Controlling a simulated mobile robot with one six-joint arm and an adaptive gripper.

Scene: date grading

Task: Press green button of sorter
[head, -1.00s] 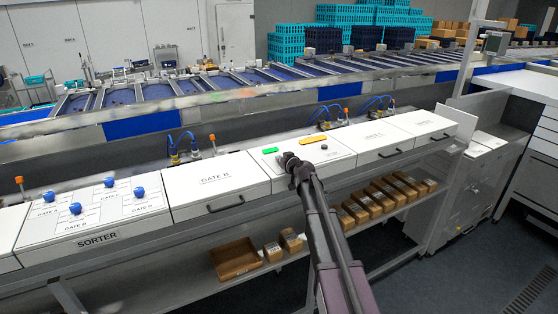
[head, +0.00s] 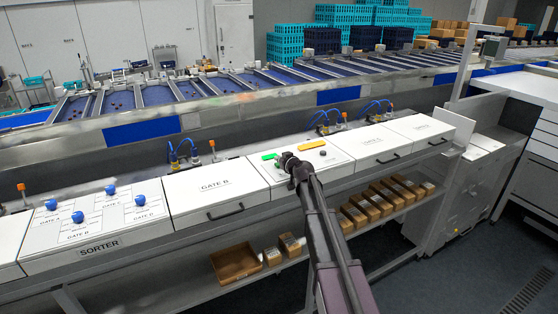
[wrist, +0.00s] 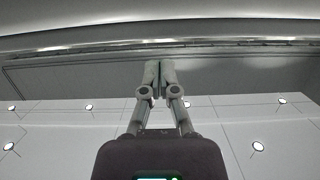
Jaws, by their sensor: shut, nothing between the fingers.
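The green button (head: 269,156) lies flat on a white panel (head: 338,163) of the sorter, left of an orange bar-shaped button (head: 312,144) and a small black knob (head: 323,154). My gripper (head: 284,158) is over the panel just right of the green button and may hide its right end. I cannot tell whether they touch. The wrist view shows the gripper's two fingertips (wrist: 160,80) together with nothing between them. The green button does not show in the wrist view.
To the left are the Gate B cover (head: 214,187) and a panel with several blue knobs (head: 110,189). Several small cardboard boxes (head: 355,214) and an open box (head: 236,263) sit on the shelf below. Blue hoses (head: 325,117) stand behind the panel.

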